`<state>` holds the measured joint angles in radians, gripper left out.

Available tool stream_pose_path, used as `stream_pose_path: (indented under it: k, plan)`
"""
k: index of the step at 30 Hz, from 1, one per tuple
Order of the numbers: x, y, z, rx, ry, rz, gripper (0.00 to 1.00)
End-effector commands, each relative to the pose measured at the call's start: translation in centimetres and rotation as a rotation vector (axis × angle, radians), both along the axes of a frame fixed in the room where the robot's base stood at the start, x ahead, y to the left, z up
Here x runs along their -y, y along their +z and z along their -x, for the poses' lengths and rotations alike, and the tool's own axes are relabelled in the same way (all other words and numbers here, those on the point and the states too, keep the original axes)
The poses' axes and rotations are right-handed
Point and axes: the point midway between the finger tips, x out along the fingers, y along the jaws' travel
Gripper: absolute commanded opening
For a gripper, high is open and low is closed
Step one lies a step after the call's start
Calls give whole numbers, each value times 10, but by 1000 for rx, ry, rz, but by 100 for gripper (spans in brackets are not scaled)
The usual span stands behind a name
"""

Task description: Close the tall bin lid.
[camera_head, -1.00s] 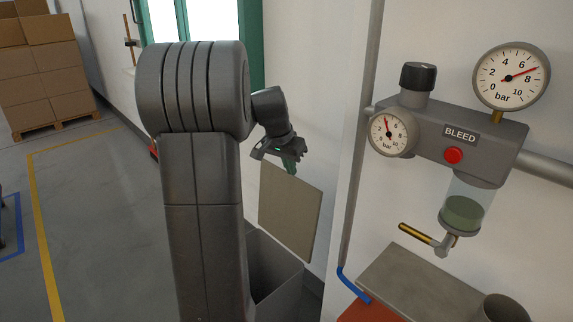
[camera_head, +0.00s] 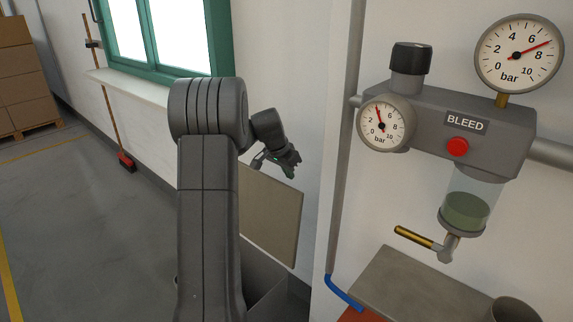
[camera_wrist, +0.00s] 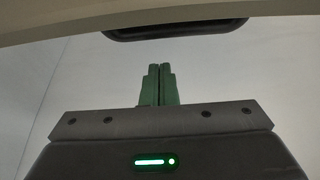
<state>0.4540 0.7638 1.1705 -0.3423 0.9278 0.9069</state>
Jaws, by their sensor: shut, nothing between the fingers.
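The tall grey bin (camera_head: 262,284) stands at the bottom of the head view, partly hidden behind my arm. Its flat grey-beige lid (camera_head: 272,222) is open and stands up steeply on the bin, close to the white wall. My gripper (camera_head: 290,172) is shut and empty, at the lid's upper edge near its right corner. I cannot tell whether it touches the lid. In the wrist view the two green fingertips (camera_wrist: 158,72) are together, with a plain pale surface beyond them. A dark rounded shape shows at the top there, unclear what it is.
A white pillar (camera_head: 340,130) stands right of the bin. Beyond it are the bleed unit (camera_head: 440,118) with gauges and a grey ledge (camera_head: 405,285). Open floor (camera_head: 80,220) lies at left.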

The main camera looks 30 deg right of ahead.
Motion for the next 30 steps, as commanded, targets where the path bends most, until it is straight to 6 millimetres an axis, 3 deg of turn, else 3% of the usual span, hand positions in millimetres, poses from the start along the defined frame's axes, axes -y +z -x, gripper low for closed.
stream_pose_path:
  k: [6,23,30]
  plan:
    - [-25,1,9,4,3,2,0]
    - [-31,1,10,6,3,6,0]
    - [-45,1,8,26,5,53,0]
